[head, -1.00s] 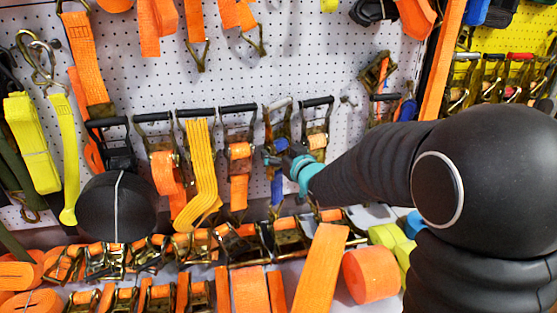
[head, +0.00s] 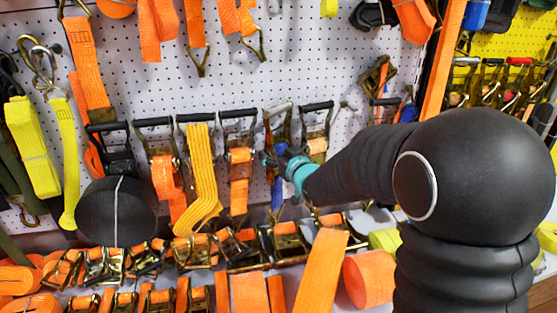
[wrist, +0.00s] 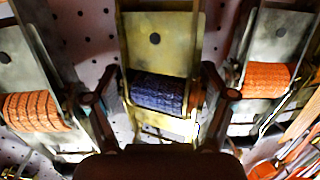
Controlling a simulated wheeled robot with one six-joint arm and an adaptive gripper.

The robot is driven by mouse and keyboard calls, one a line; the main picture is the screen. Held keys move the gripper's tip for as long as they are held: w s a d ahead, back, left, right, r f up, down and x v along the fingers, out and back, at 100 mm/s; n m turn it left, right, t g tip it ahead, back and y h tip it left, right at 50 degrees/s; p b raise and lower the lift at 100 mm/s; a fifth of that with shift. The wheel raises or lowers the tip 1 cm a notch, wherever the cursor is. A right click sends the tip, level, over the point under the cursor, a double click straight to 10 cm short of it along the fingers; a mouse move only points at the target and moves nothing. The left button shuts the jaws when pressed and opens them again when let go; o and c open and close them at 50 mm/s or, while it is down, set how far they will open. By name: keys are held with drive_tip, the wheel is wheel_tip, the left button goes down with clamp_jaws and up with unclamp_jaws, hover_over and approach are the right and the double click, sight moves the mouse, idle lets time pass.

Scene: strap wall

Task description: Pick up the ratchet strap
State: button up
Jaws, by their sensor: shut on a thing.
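The ratchet strap with dark blue webbing (wrist: 157,92) on a brass-coloured metal frame (wrist: 155,40) is centred in the wrist view. In the head view its blue tail (head: 277,192) hangs below my gripper (head: 276,158), in the row on the pegboard. My gripper also shows in the wrist view (wrist: 160,92): its two fingers stand on either side of the frame at the webbing roll and are shut on it. The arm hides part of the strap in the head view. I cannot tell whether it is off its hook.
Ratchets with orange webbing flank it closely, one on the left (wrist: 35,112) and one on the right (wrist: 268,78). A black roll (head: 117,212) hangs further left. Below is a shelf crowded with ratchets and orange rolls (head: 369,281). Bare pegboard (head: 290,75) lies above the row.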

sight(278, 143)
drive_tip(key=shift+r, duration=0.2)
drive_tip(key=shift+r, duration=1.4)
drive_tip(key=f+p+v, duration=0.1)
drive_tip(key=f+v, duration=0.1)
drive_tip(key=v, duration=1.5)
drive_tip(key=shift+s+d, duration=0.3)
drive_tip(key=shift+s, duration=0.25)
drive_tip(key=shift+w+f, duration=0.1)
